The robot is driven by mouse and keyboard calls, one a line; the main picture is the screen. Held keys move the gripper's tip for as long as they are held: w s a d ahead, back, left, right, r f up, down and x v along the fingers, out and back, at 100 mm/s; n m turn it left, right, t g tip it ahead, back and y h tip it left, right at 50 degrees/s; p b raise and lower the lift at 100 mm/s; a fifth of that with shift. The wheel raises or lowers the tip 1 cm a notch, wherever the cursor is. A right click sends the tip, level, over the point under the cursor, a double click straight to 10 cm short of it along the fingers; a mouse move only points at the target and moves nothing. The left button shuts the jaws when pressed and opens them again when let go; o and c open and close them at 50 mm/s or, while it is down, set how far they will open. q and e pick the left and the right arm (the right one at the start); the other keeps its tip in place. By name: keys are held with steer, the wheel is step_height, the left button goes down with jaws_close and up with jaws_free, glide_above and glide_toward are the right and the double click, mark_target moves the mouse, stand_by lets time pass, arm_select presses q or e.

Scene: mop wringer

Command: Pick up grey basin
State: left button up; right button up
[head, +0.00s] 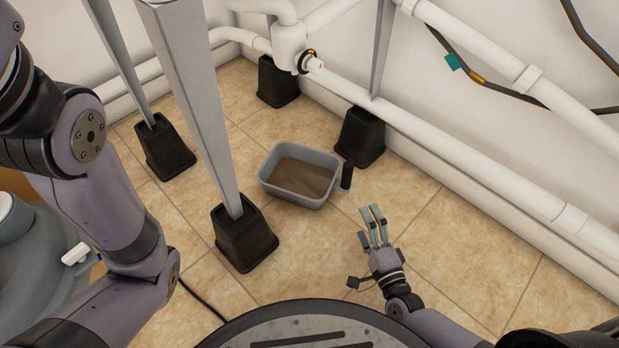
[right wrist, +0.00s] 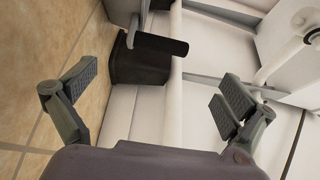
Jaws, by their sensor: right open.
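The grey basin (head: 272,187) stands upright on the tiled floor near the middle of the head view. It holds murky brown water and has a dark handle (head: 346,176) on its right side. My right gripper (head: 373,219) is open and empty, to the lower right of the basin and apart from it. In the right wrist view my open fingers (right wrist: 160,100) frame the dark handle (right wrist: 160,43) and part of the basin's grey wall at the top. My left arm comes in at the left of the head view, but its gripper is out of sight.
Grey metal legs in black feet (head: 246,232) stand left of and behind the basin; another black foot (head: 361,137) is close behind the handle. White pipes (head: 450,145) run along the wall. A dark cable (head: 203,302) lies on the floor. The floor at right (head: 450,240) is clear.

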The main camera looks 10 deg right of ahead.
steer(key=b, duration=0.4)
glide_toward(347, 180)
steer(key=w, duration=0.2)
steer(key=w+a, duration=0.1)
steer(key=w, duration=0.2)
steer(key=shift+a+f, duration=0.2)
steer(key=w+b, duration=0.1)
steer(key=w, duration=0.1)
steer(key=w+b, duration=0.2)
steer(key=shift+w+a+f, duration=0.1)
steer(key=shift+w+a, duration=0.15)
steer(key=shift+w, duration=0.4)
steer(key=c, duration=1.6)
steer(key=shift+r, duration=0.25)
steer(key=shift+c, duration=0.4)
steer(key=shift+r, duration=0.1)
